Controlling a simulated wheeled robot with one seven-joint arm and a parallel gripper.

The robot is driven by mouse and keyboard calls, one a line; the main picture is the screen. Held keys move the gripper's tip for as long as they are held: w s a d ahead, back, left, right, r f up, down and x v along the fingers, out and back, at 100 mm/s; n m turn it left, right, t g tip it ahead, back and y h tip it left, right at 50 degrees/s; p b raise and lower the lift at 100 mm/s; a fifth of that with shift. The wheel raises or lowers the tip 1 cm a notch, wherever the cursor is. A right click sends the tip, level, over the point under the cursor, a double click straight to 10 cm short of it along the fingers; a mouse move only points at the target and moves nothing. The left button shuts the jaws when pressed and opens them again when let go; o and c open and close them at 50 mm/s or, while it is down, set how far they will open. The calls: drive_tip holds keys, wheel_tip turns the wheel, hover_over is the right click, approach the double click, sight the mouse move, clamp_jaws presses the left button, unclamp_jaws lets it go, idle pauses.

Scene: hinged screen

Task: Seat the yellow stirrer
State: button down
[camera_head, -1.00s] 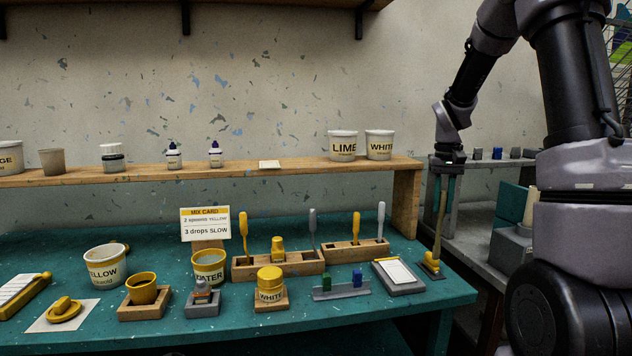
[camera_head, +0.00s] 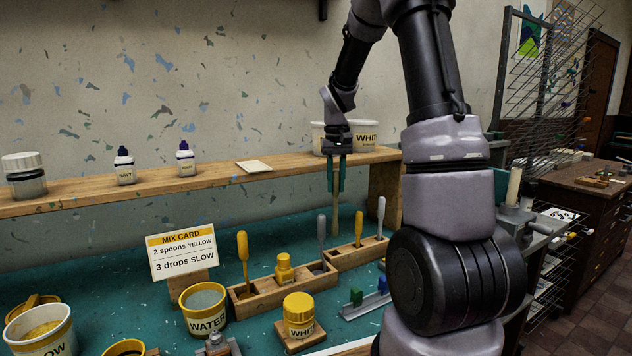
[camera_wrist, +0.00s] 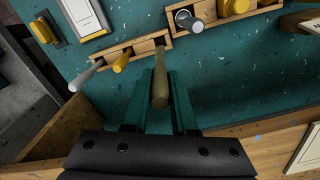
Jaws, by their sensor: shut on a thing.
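My gripper (camera_head: 336,180) is shut on a stirrer (camera_head: 335,200) with a dull yellow-tan handle, hanging about upright between teal fingers. The stirrer also shows in the wrist view (camera_wrist: 160,85) between the fingers. It is above and behind the right wooden rack (camera_head: 350,254); its lower end looks clear of the rack, though depth is hard to judge. That rack holds a bright yellow-handled stirrer (camera_head: 358,228) and a grey one (camera_head: 381,217). In the wrist view, the rack's slot end (camera_wrist: 160,42) lies just past the held stirrer's tip.
The shelf (camera_head: 220,180) with tubs runs behind my gripper. A water tub (camera_head: 204,305) and white jar (camera_head: 299,315) stand in front.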

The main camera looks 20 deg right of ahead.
sight(336, 197)
drive_tip(key=shift+a, duration=0.1)
drive_tip(key=shift+f, duration=2.35)
drive_tip(key=shift+f, duration=3.1)
drive_tip(key=c, duration=0.6)
unclamp_jaws()
drive_tip(key=shift+c, duration=0.2)
wheel_tip(336, 197, up, 11)
drive_tip(key=shift+f, duration=0.15)
